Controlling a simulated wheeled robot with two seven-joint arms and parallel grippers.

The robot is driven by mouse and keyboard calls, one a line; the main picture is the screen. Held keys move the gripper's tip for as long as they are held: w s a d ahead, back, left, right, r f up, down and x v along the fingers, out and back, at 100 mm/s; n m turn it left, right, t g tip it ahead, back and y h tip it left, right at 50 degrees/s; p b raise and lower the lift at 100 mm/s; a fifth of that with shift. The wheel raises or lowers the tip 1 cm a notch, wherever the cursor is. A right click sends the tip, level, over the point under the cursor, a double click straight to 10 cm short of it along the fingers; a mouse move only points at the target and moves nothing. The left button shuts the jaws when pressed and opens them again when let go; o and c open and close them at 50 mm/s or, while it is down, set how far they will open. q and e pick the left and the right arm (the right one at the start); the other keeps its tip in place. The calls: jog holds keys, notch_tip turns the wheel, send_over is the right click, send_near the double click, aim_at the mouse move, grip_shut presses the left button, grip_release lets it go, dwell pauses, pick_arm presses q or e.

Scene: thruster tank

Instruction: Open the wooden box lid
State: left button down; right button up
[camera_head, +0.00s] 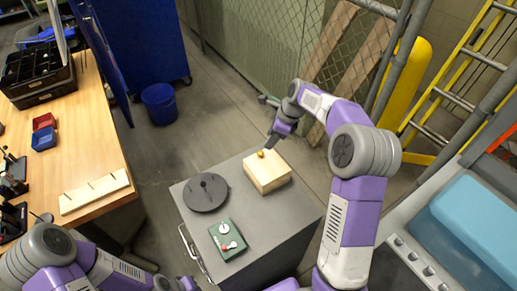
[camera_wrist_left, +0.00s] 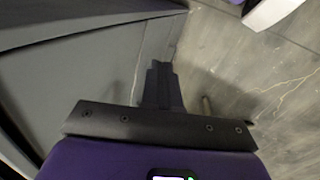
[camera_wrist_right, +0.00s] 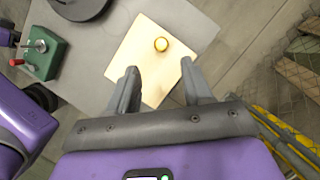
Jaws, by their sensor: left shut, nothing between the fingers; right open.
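The wooden box (camera_head: 268,175) sits on the far part of a grey cabinet top. Its pale flat lid (camera_wrist_right: 140,52) lies on top and looks closed. A round brass-yellow knob (camera_wrist_right: 161,44) stands on the lid; it also shows in the head view (camera_head: 261,154). My right gripper (camera_wrist_right: 160,75) is open and empty, its two fingers spread over the lid's edge and pointing toward the knob. The knob is beyond the fingertips, not between them. My left gripper (camera_wrist_left: 160,70) is shut and empty, beside the cabinet's side and above the floor.
The grey cabinet (camera_head: 270,225) also bears a dark round disc (camera_head: 206,192) and a green switch box (camera_head: 228,239) with a red-tipped lever. A wooden workbench (camera_head: 90,135) stands left. A blue bin (camera_head: 160,103) is on the floor. A yellow ladder (camera_head: 455,85) stands right.

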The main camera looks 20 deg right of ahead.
aim_at(261, 152)
jog(key=b+x, duration=0.2)
jog(key=x, duration=0.6)
jog(key=shift+w+d, duration=0.1)
grip_shut()
